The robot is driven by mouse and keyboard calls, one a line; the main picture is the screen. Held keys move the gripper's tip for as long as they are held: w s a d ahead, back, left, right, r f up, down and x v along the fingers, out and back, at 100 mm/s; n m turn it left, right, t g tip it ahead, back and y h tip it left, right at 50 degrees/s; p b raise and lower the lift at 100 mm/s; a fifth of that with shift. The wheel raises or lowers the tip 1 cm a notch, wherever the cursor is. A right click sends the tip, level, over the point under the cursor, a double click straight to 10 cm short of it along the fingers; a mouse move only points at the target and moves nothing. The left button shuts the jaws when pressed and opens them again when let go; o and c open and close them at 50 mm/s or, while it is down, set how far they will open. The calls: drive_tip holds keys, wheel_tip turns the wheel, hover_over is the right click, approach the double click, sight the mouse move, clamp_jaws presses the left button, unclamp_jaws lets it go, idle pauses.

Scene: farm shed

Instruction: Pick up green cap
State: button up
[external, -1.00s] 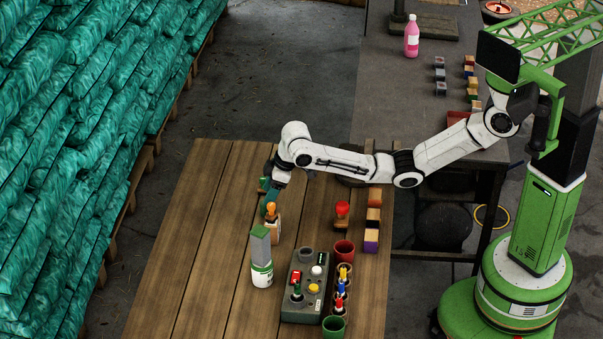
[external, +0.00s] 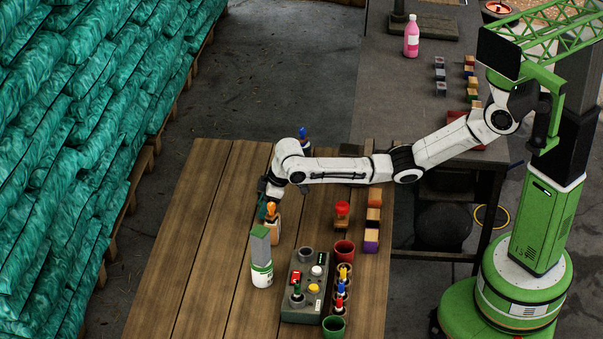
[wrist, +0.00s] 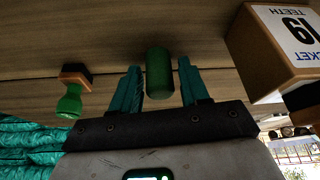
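In the wrist view, a dark green cylinder (wrist: 159,75), which looks like the green cap, stands out from the brown wooden surface. My gripper (wrist: 158,68) is open, with one teal finger on each side of the cylinder and a visible gap to each. In the external view, my gripper (external: 264,208) is low over the table's left part, beside a wooden block (external: 273,231) with an orange top. I cannot make out the cylinder there; my wrist and fingers hide that spot.
A green-handled stamp (wrist: 70,100) is left of my fingers, and a wooden box with printed labels (wrist: 270,55) is close on the right. On the table (external: 205,235) are a white bottle (external: 262,272), a button box (external: 293,305) and a red-knobbed stamp (external: 342,210). The table's left side is clear.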

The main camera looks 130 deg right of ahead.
clamp_jaws()
drive_tip(key=shift+r, duration=0.1)
